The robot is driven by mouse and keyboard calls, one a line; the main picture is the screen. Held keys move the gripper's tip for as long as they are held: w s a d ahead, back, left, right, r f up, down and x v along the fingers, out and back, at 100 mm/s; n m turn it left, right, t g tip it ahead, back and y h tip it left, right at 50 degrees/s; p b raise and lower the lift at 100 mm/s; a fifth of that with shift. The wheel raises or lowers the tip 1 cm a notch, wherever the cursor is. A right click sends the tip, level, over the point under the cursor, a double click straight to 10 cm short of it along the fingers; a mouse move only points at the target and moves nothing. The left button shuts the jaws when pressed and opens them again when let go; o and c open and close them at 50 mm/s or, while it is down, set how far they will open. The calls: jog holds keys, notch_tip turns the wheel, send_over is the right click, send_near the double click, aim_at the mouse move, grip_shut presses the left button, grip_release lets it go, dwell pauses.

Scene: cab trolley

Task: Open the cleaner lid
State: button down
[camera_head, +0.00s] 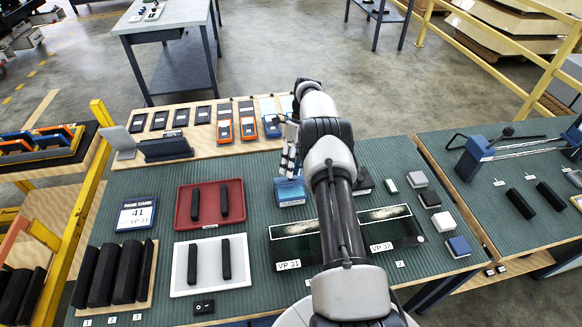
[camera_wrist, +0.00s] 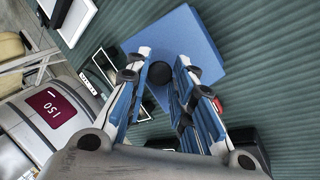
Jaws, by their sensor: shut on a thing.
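The cleaner (camera_head: 290,198) is a small blue box with a pale label on its front, standing on the green ribbed bench mat. In the wrist view its lid (camera_wrist: 187,38) is a flat blue square with a round black knob (camera_wrist: 158,74). My gripper (camera_head: 289,165) is right above the cleaner, pointing down. In the wrist view my gripper (camera_wrist: 164,76) has its blue-and-white fingers on either side of the knob, shut on it. The lid seems to sit on the box; any small gap under it cannot be told. My arm hides part of the area to the right.
Left of the cleaner are a red tray (camera_head: 181,222) and a white tray (camera_head: 176,284) with black bars. A dark glass-topped panel (camera_head: 292,250) lies in front. Several small blocks (camera_head: 417,179) stand to the right. Phones lie on a wooden shelf (camera_head: 192,143) behind.

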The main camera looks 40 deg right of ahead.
jog(key=c, duration=1.4)
grip_release()
notch_tip(320, 180, up, 10)
